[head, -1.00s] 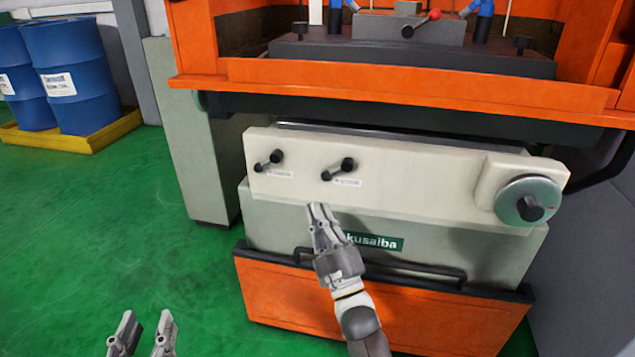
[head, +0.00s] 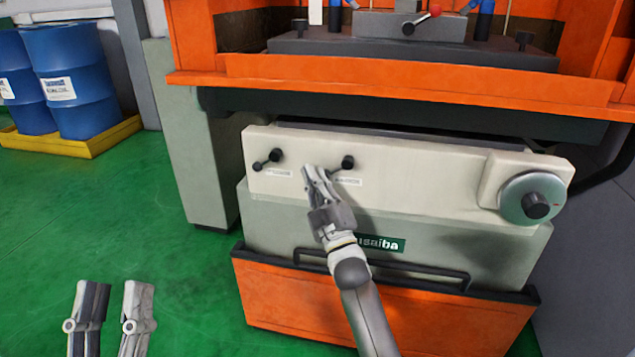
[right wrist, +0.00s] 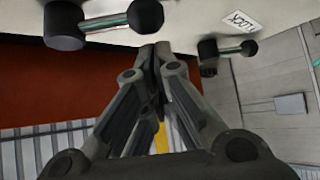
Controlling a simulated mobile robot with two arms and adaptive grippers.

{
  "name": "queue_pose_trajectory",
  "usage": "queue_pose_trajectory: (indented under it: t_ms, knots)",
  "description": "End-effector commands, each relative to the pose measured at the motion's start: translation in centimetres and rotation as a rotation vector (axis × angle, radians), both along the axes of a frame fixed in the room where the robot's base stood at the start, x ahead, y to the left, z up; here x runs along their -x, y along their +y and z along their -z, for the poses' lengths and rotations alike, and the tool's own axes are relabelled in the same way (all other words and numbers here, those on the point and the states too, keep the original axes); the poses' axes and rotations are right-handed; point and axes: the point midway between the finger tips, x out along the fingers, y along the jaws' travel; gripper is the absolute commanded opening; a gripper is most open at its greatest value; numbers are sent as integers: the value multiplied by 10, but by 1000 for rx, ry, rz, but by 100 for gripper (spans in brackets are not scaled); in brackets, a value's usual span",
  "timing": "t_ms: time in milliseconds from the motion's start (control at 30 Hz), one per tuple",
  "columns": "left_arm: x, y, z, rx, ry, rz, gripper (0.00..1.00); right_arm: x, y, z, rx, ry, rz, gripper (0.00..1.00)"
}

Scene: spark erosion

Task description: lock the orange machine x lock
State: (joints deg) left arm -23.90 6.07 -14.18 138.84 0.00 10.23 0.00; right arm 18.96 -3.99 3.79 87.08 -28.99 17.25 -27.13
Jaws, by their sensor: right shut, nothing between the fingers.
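The orange machine (head: 420,75) has a cream front panel (head: 420,183) with two small black-knobbed lock levers. The left lever (head: 266,160) and the right lever (head: 343,168) each have a small label; I cannot read which is x in the head view. My right gripper (head: 314,171) is shut and empty, its fingertips in front of the panel between the levers, close to the right one. The right wrist view shows a large lever (right wrist: 105,23) left of the fingertips and another (right wrist: 228,48) right of them, by a label reading LOCK. My left gripper (head: 116,284) is open and empty, low at the left.
A round dial (head: 532,198) is on the panel's right end. A black handle bar (head: 385,268) runs across below the panel, above an orange front (head: 400,315). Blue drums (head: 70,80) stand on a yellow pallet (head: 95,142) at the back left. Green floor is clear at left.

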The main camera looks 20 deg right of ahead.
Motion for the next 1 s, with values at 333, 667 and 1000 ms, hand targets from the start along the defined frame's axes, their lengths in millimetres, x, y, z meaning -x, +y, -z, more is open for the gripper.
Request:
queue_pose_trajectory:
  t_ms: [333, 667, 1000]
  knots:
    - [8, 1, -10, 19, -66, 4, 40, 0, -7, 5, -1, 0, -1, 0]
    - [7, 1, -10, 16, -59, 3, 40, -1, -7, 5, 3, 2, 0, 0]
    - [-6, 0, 8, -16, 57, -3, 40, -9, -7, 7, 38, 23, 0, 0]
